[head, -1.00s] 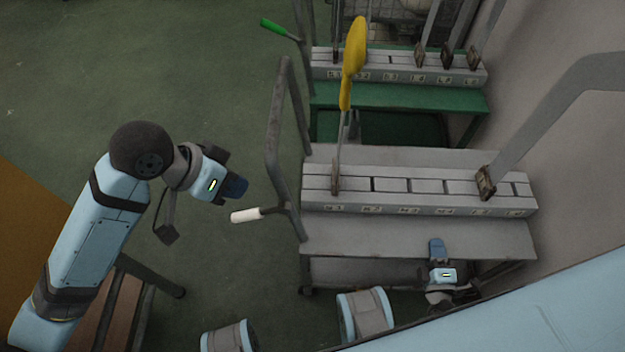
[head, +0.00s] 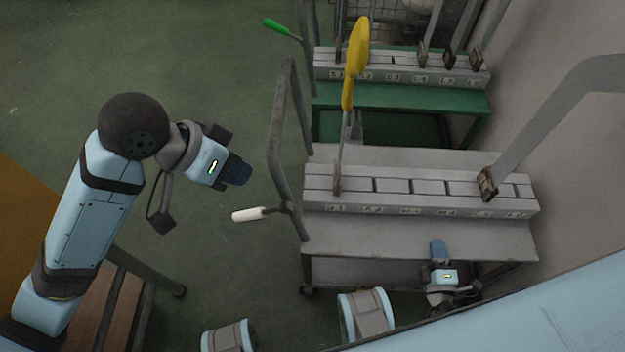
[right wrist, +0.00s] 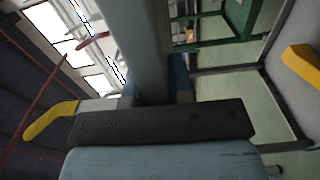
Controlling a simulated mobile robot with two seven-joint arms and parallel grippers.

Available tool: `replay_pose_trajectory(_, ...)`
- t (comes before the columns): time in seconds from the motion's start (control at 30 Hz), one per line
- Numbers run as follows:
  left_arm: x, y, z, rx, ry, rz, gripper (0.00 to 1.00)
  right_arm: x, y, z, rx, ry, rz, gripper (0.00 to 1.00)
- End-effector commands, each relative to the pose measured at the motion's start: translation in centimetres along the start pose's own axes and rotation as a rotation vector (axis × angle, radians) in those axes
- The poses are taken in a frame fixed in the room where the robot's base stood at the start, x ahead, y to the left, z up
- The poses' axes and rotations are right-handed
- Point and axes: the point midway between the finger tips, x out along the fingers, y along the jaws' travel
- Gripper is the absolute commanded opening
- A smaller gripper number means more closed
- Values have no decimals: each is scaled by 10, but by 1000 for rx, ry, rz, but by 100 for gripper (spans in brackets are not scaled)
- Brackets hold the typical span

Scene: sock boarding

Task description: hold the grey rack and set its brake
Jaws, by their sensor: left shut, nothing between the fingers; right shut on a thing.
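The grey rack (head: 420,238) stands right of centre in the head view, with a labelled row of slots and a tall push handle (head: 276,130) on its left. A lever with a white grip (head: 248,214), which looks like the brake, sticks out left from the handle's base. My left gripper (head: 238,173) is shut and empty, just above the white grip in the picture and apart from it. My right gripper (head: 438,250) is at the rack's front edge. In the right wrist view its blue fingers are shut on a grey bar (right wrist: 148,40), seemingly part of the rack.
A green rack (head: 400,98) with a green-gripped lever (head: 277,28) stands behind. A yellow foot-shaped board (head: 357,55) rises from the grey rack's left end. A wall (head: 575,130) bounds the right. A brown bench (head: 105,310) is at lower left. Green floor is open at left.

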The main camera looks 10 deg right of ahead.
Motion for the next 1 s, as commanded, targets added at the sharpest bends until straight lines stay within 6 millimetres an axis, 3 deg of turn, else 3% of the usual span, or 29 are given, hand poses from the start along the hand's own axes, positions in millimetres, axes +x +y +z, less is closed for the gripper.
replay_pose_trajectory(0.17, 0, 0, 0, 0, 0, 0, 0, 0, 0, -1, 1, 1, -1, 0)
replay_pose_trajectory(0.2, 0, 0, 0, 0, 0, 0, 0, 0, 0, -1, 1, 1, -1, 26)
replay_pose_trajectory(0.3, 0, 0, 0, 0, 0, 0, 0, 0, 0, 0, 1, 1, -1, 49)
replay_pose_trajectory(0.33, 0, 0, 0, 0, 0, 0, 0, 0, 0, 0, 1, 1, 0, 51)
replay_pose_trajectory(0.67, 0, 0, 0, 0, -1, 0, 0, -4, 0, 0, 0, 0, -2, 51)
replay_pose_trajectory(1.0, 0, 0, 0, 0, 0, 0, 0, -52, 0, 0, 1, -2, -3, 51)
